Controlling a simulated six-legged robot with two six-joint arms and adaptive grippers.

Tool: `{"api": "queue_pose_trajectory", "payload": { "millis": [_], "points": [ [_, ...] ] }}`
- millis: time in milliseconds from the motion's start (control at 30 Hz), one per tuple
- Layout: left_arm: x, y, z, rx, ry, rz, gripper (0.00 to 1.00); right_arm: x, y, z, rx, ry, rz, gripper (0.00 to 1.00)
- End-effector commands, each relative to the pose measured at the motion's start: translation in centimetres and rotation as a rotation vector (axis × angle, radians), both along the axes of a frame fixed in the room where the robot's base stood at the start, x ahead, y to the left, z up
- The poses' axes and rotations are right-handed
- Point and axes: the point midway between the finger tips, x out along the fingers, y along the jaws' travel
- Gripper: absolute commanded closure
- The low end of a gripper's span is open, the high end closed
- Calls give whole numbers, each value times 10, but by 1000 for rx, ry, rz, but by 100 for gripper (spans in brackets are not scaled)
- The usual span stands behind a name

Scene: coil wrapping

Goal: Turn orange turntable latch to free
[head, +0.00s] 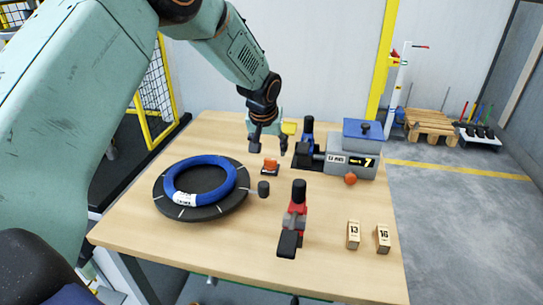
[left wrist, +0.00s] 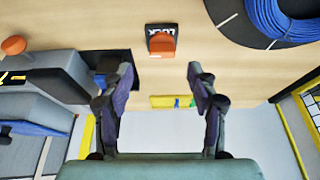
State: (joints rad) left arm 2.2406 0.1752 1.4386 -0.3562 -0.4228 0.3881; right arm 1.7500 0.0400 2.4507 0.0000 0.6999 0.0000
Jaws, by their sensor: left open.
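The orange turntable latch (head: 270,164) sits on a small dark base on the table, right of the turntable. In the left wrist view the latch (left wrist: 161,43) lies ahead of the fingers, on a plate lettered "LOCK". The black turntable (head: 222,210) carries a blue coil (head: 181,197); part of both shows at the top right of the wrist view. My left gripper (head: 270,146) is open, just behind and above the latch. In the wrist view the left gripper (left wrist: 160,76) has its fingers apart with nothing between them. My right gripper is not in view.
A grey machine (head: 345,162) with a blue top and an orange knob (head: 351,179) stands right of the latch. A red and black device (head: 295,219) stands nearer the front, with a dark post (head: 263,188) beside the turntable. Blocks marked 13 (head: 353,235) and 16 (head: 383,239) stand front right.

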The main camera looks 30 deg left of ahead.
Motion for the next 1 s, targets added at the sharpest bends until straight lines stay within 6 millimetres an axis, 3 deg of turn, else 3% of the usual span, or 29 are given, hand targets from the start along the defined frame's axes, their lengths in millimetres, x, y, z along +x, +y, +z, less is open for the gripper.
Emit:
{"api": "queue_pose_trajectory", "payload": {
  "millis": [100,300,700,1000],
  "points": [
    [7,4,-21,0,4,2,42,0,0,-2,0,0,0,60],
    [17,6,-42,-1,2,3,42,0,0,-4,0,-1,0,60],
    [22,5,-47,-1,1,4,42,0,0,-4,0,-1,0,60],
    [22,5,-47,-1,1,4,68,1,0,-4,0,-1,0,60]
  ]
}}
